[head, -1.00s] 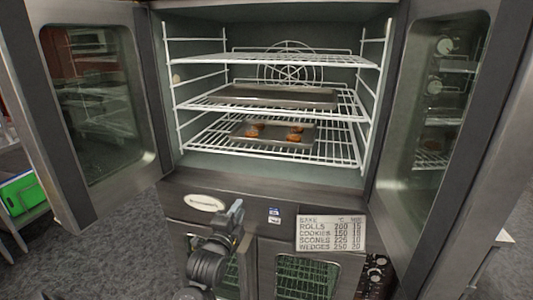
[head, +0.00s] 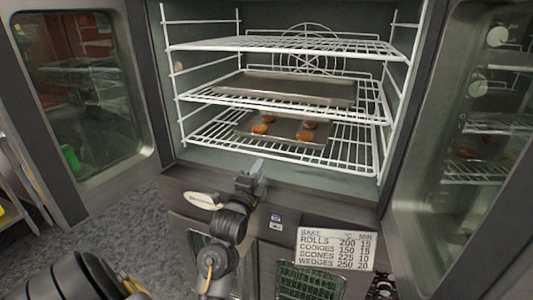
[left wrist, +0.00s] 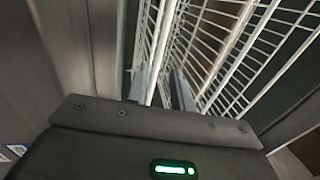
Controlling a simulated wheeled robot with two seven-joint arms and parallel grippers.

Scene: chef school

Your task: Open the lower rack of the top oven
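The top oven's two doors stand open. Its lower rack (head: 350,153) is a white wire shelf inside the cavity, bearing a tray (head: 285,127) with several browned pieces of food. My left gripper (head: 260,168) is just in front of the rack's front edge, left of the middle, pointing at the oven. In the left wrist view its two fingers (left wrist: 162,88) are apart, with a white rack wire (left wrist: 158,55) showing between them. I cannot tell whether they touch the wire. My right gripper is not in view.
A middle rack (head: 370,105) with a flat tray (head: 290,88) and an empty top rack (head: 290,45) are above. The open left door (head: 85,100) and right door (head: 480,140) flank the opening. A baking-times sign (head: 333,249) is below.

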